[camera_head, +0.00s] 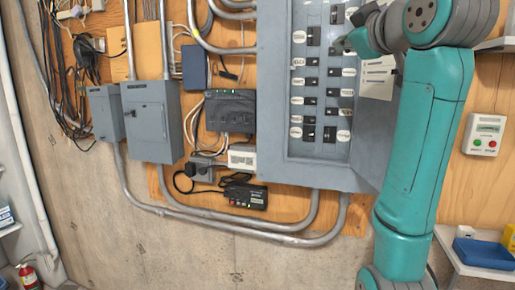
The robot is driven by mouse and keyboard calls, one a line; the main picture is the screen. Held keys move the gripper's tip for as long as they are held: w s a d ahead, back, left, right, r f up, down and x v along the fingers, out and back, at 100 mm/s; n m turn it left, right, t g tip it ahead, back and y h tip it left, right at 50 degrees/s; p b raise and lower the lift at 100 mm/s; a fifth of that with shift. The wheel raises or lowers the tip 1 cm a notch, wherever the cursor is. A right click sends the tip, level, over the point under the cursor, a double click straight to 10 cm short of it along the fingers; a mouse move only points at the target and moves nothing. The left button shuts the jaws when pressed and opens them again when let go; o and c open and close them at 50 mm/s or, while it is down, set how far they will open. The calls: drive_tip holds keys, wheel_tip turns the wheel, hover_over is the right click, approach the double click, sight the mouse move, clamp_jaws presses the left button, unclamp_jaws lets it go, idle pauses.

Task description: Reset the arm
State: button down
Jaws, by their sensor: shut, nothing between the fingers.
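My arm, teal with grey joints, runs up the right side of the view and bends toward the panel at the top. My gripper (342,45) shows only in small part as a dark shape in front of the upper right of the breaker panel (273,95). It looks shut and empty, close to the right column of breakers. Whether it touches a switch cannot be told. The panel is a grey box with two columns of black breakers and white oval labels. My arm hides part of the panel's right side and a paper sheet (378,77) there.
Left of the panel are grey boxes (152,120), a black router (230,110), a black device (245,196) and conduits (230,222). At right are a control box (483,134) with red and green buttons and a shelf with a blue bin (484,253). A fire extinguisher (28,277) stands lower left.

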drive_tip(key=w+f+m, duration=0.2)
drive_tip(key=w+f, duration=0.1)
drive_tip(key=f, duration=1.2)
drive_tip(key=w+f+m, duration=0.1)
drive_tip(key=w+f, duration=0.2)
drive_tip(key=f, duration=1.2)
drive_tip(key=s+f+m+h, duration=0.1)
drive_tip(key=s+f, duration=0.3)
drive_tip(key=f, duration=0.6)
drive_tip(key=s+d+f+m+g, duration=0.1)
drive_tip(key=s+f, duration=0.3)
drive_tip(key=f, duration=0.5)
drive_tip(key=s+f+m+h, duration=0.15)
drive_tip(key=s+f, duration=0.25)
drive_tip(key=f, duration=0.6)
drive_tip(key=s+f+m, duration=0.1)
drive_tip(key=s+f, duration=0.4)
drive_tip(key=s, duration=0.3)
drive_tip(key=s+f+m+g, duration=0.1)
drive_tip(key=s+f, duration=0.3)
drive_tip(key=s, duration=0.4)
drive_tip(key=s+f, duration=0.5)
drive_tip(key=s, duration=0.2)
drive_tip(key=s+r+m, duration=0.2)
drive_tip(key=s+r, duration=0.1)
drive_tip(key=s, duration=2.2)
drive_tip(key=shift+s+d+r+g, duration=0.15)
drive_tip(key=shift+s+r+g, duration=0.1)
drive_tip(key=shift+g, duration=0.15)
drive_tip(key=shift+h, duration=0.25)
